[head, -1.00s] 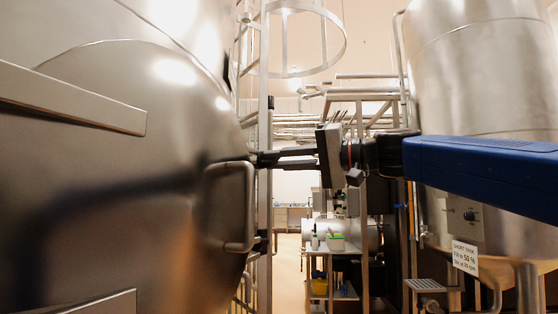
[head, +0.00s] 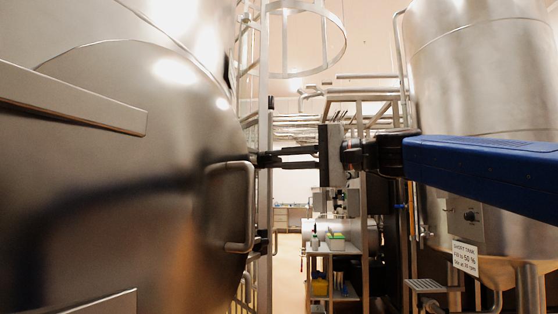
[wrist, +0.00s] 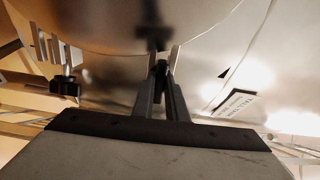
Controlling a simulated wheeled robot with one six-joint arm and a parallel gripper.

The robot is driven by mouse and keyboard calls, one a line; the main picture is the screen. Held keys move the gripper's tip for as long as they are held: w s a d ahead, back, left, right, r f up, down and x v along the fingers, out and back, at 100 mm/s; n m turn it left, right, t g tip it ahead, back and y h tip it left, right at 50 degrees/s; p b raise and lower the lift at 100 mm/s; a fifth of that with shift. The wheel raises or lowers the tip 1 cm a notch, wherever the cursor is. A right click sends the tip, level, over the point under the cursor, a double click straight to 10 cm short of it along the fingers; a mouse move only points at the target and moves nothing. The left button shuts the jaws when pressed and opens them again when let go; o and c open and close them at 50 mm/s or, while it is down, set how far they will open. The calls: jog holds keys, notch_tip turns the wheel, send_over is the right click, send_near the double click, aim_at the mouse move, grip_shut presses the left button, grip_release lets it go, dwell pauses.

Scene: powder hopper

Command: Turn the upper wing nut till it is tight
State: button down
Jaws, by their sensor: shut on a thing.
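My gripper (head: 263,159) reaches left from the blue arm to the right edge of the big steel hopper (head: 130,180). Its two dark fingers are shut on the upper wing nut, which is mostly hidden between the fingertips. In the wrist view my gripper (wrist: 161,78) points at the hopper wall, and a small dark part of the upper wing nut (wrist: 161,66) shows between the tips. A second, lower wing nut (head: 262,244) sits below at the hopper edge. A black wing nut on a bolt (wrist: 66,88) shows at left in the wrist view, apart from my fingers.
A bent steel handle (head: 249,205) stands out from the hopper just below my fingers. A ladder rail (head: 265,200) rises close behind them. A second tank (head: 480,80) stands at right, and a shelf cart (head: 335,270) stands farther back.

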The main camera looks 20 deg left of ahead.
jog(key=shift+m, duration=0.3)
jog(key=c, duration=1.8)
grip_release()
jog(key=shift+o, duration=0.2)
jog(key=shift+d, duration=0.1)
jog(key=d, duration=1.7)
jog(key=shift+s+d, duration=0.15)
jog(key=shift+s, duration=0.3)
jog(key=shift+f, duration=0.15)
